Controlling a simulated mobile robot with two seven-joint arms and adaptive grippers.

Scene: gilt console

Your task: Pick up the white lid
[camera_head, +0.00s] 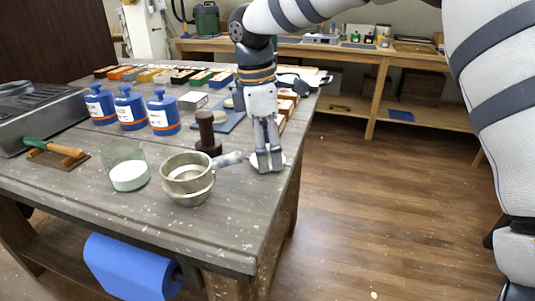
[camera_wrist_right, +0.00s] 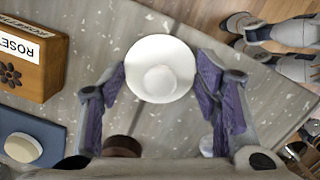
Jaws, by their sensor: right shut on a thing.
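The white lid (camera_wrist_right: 160,68) is round with a raised middle, seen from above between the purple finger pads in the right wrist view. In the head view a pale edge of it (camera_head: 281,159) shows around my right gripper (camera_head: 267,166), low over the right edge of the grey worktable. My right gripper is shut on the lid, and both pads (camera_wrist_right: 168,90) sit at its sides. I cannot tell whether the lid still touches the tabletop. I do not see my left gripper.
Several blue bottles (camera_head: 130,110) stand behind. A wooden box (camera_wrist_right: 30,62) is nearby. Open floor lies right of the table.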

